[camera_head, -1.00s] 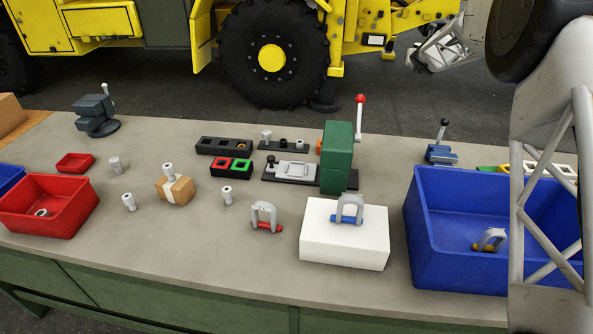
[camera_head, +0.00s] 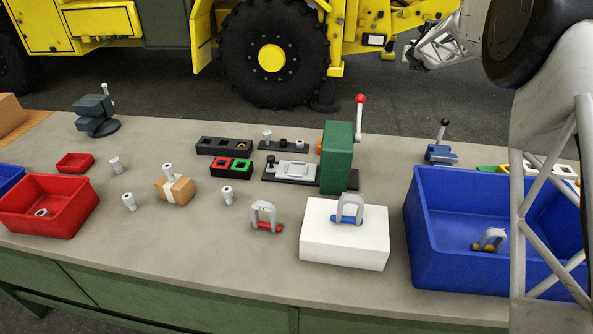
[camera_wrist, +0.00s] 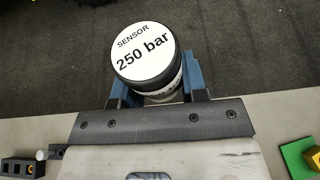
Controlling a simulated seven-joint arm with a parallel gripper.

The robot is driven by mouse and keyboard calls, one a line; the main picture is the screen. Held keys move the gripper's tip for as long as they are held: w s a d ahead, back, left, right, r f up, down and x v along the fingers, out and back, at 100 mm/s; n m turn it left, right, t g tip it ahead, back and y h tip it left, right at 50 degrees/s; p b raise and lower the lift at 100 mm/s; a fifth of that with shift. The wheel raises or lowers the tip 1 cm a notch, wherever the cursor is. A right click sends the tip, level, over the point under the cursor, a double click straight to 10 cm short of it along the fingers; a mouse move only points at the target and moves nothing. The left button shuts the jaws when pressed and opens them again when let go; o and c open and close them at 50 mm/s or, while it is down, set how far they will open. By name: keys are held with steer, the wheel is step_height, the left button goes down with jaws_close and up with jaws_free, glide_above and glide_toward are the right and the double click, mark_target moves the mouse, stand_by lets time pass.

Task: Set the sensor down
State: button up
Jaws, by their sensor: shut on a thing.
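In the wrist view, a round sensor (camera_wrist: 146,55) with a dark rim and a white face reading "SENSOR 250 bar" sits between the two blue fingers of my gripper (camera_wrist: 157,88). My gripper is shut on it, and its lower part is mostly hidden. Behind it I see only dark floor, so it looks held out past the far edge of the bench, apart from any surface. In the head view, my gripper (camera_head: 410,54) is small at the upper right, above the floor behind the bench. The sensor is too small to read there.
A yellow machine (camera_head: 340,30) stands behind.

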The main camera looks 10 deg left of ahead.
steer(key=s+a+f+m+h, duration=0.1)
steer(key=s+a, duration=0.5)
steer(key=a, duration=0.5)
steer(key=s+a+f+m+h, duration=0.15)
steer(key=s+a, duration=0.35)
steer(key=a, duration=0.5)
steer(key=s+a+r+m+g+h, duration=0.2)
steer(key=s+a+r+m+h, duration=0.1)
steer(key=s+a, duration=1.35)
step_height(320, 180, down, 18)
steer(key=d, duration=0.1)
steer(key=shift+s+t, duration=0.3)
steer(key=shift+s, duration=0.05)
steer(key=shift+f+h, duration=0.1)
steer(key=shift+h, duration=0.15)
steer(key=shift+f, duration=3.1)
steer(key=shift+f, duration=1.9)
